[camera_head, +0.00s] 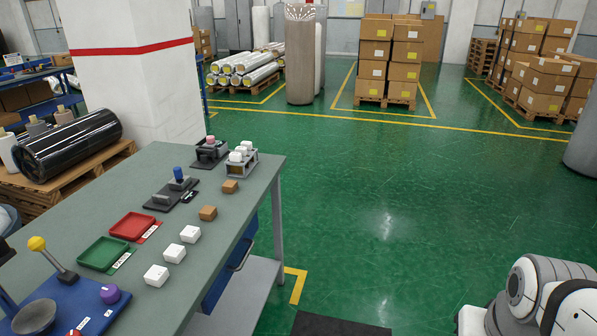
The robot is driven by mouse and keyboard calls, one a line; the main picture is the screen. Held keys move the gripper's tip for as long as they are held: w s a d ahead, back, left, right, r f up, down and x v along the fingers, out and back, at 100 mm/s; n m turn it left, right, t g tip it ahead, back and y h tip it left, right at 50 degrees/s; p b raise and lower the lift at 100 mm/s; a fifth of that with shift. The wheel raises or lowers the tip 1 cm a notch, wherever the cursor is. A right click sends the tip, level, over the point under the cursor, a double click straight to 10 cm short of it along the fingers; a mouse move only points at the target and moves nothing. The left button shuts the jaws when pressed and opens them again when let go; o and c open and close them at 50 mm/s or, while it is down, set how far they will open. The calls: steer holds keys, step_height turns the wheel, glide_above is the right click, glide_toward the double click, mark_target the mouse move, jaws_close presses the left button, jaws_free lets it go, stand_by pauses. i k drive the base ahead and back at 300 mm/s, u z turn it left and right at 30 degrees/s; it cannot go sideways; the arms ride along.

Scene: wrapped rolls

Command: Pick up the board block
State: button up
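Two small brown blocks that look like cardboard or wood lie on the grey-green workbench (135,195). The nearer brown block (208,212) is beyond the white blocks, and the farther brown block (229,186) is close to the bench's right edge. I cannot tell which one is the board block. Both lie apart from other things, with nothing touching them. White and black links of my arm show at the bottom right, over the floor and well away from the bench. My gripper is not in view.
Several white blocks (174,253) line the bench's right side. A red tray (134,226), a green tray (104,253), a blue-knobbed device (177,180) and a rack of white pieces (241,160) stand nearby. A blue control panel (68,304) is nearest. Open green floor lies right of the bench.

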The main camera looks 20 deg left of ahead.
mark_target(208, 213)
steer(key=u, duration=0.3)
steer(key=i, duration=1.4)
steer(key=u, duration=1.3)
steer(key=i, duration=0.7)
steer(key=u, duration=0.35)
steer(key=k, duration=0.8)
steer(key=u, duration=0.2)
steer(key=i, duration=0.8)
steer(key=z, duration=0.1)
